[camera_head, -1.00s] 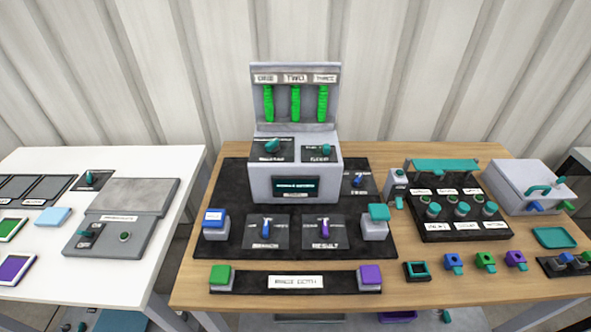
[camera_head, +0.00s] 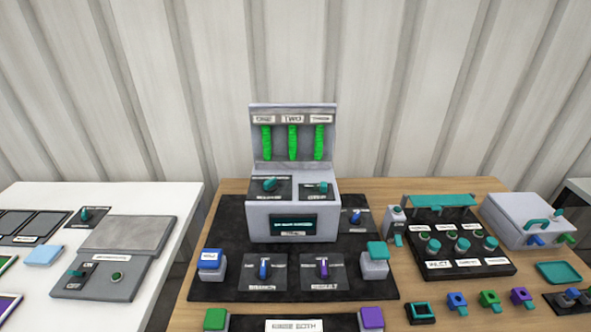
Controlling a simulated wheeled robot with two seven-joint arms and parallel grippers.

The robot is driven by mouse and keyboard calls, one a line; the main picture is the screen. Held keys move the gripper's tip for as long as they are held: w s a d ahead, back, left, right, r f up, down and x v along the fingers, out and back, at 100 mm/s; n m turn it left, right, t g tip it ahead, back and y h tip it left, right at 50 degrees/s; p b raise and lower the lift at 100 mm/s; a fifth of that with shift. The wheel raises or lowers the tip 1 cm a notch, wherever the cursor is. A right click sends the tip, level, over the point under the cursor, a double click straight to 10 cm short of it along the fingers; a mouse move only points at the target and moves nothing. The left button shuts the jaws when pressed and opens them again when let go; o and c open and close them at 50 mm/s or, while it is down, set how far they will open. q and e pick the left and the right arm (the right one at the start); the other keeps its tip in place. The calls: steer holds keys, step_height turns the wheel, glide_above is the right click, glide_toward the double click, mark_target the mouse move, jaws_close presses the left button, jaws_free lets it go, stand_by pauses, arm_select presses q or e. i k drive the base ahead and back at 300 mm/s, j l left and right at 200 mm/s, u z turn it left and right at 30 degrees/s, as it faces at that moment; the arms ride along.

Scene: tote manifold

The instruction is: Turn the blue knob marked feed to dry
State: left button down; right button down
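A grey machine (camera_head: 292,222) stands on a black mat in the middle of the wooden table. A small blue knob (camera_head: 356,217) sits on a dark plate just right of the machine. Another blue knob (camera_head: 264,268) sits on a dark plate in front of the machine, with a purple knob (camera_head: 323,268) on the plate to its right. Two teal knobs, a left one (camera_head: 269,184) and a right one (camera_head: 323,187), are on the machine's top. The labels are too blurred for me to tell which knob is marked feed. Neither gripper is in view.
Blue (camera_head: 211,259) and teal (camera_head: 376,251) buttons flank the front plates. Green (camera_head: 215,319) and purple (camera_head: 371,317) buttons are at the front. A black panel of teal knobs (camera_head: 460,262) and a grey lidded box (camera_head: 528,220) stand right. A white table (camera_head: 120,197) is left.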

mark_target(356, 220)
steer(key=k+j+z, duration=0.2)
steer(key=z, duration=0.2)
steer(key=k+j+z, duration=0.25)
steer(key=z, duration=0.15)
steer(key=k+j+z, duration=0.15)
steer(key=z, duration=0.3)
steer(key=k+l, duration=0.05)
steer(key=k, duration=0.05)
